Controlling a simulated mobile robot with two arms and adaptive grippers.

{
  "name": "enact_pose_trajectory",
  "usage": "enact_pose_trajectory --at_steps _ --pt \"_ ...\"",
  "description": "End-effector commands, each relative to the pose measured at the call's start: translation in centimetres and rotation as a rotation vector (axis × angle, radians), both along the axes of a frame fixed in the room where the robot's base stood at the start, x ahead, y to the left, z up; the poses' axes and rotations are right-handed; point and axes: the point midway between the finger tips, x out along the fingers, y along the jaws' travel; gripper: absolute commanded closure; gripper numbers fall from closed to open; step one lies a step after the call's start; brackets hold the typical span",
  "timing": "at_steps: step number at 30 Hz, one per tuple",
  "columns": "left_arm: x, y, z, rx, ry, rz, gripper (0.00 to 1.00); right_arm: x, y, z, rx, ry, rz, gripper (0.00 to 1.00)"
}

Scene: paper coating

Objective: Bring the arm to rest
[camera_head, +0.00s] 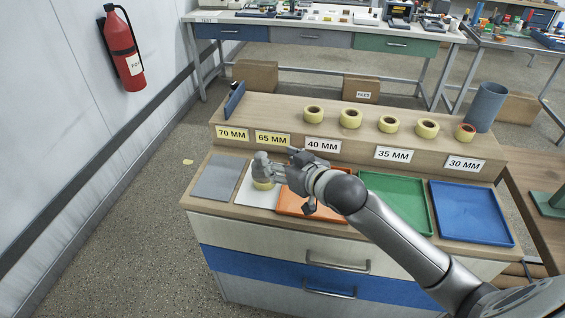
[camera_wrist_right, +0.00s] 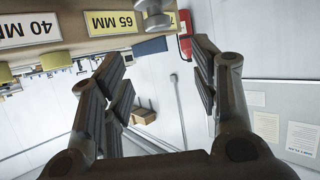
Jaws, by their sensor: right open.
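My right arm reaches in from the lower right in the head view. Its gripper (camera_head: 292,181) hovers above the front shelf, over the orange tray (camera_head: 322,213) and beside the white mat (camera_head: 239,196). In the right wrist view the two fingers of this gripper (camera_wrist_right: 160,78) are spread apart with nothing between them. A grey rounded piece (camera_head: 262,163) shows just left of the gripper, above a pale yellow roll (camera_head: 262,184) on the white mat. I cannot tell whether it touches the gripper. My left gripper is not in view.
Several yellow rolls (camera_head: 351,118) stand on the raised shelf behind size labels. A grey mat (camera_head: 219,178), green tray (camera_head: 414,226) and blue tray (camera_head: 472,237) lie on the front shelf. A grey-blue cylinder (camera_head: 487,108) stands at the right. Floor is free at the left.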

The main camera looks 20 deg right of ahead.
Motion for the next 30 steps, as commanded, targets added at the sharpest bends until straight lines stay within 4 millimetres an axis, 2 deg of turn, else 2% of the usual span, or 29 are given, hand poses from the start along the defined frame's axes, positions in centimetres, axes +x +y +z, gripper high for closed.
enact_pose_trajectory --at_steps 8,11,13,17,21,25,30 --pt "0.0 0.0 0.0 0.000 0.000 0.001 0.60 -0.1 0.1 -0.1 0.000 0.003 0.000 0.45" --pt "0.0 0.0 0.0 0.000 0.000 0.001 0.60 -1.1 0.5 -1.4 -0.004 0.035 -0.002 0.45" --pt "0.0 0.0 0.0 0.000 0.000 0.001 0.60 -2.8 0.9 -3.2 -0.018 0.086 -0.005 0.45" --pt "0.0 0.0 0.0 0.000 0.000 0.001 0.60 -8.2 1.8 -8.0 -0.058 0.240 -0.016 0.45" --pt "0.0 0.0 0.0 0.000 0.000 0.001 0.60 -15.2 2.1 -12.3 -0.104 0.430 -0.028 0.45" --pt "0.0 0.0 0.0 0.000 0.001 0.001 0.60 -20.7 2.0 -14.7 -0.139 0.577 -0.035 0.45" --pt "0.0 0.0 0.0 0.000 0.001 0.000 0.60 -26.9 1.7 -16.5 -0.166 0.739 -0.038 0.45"
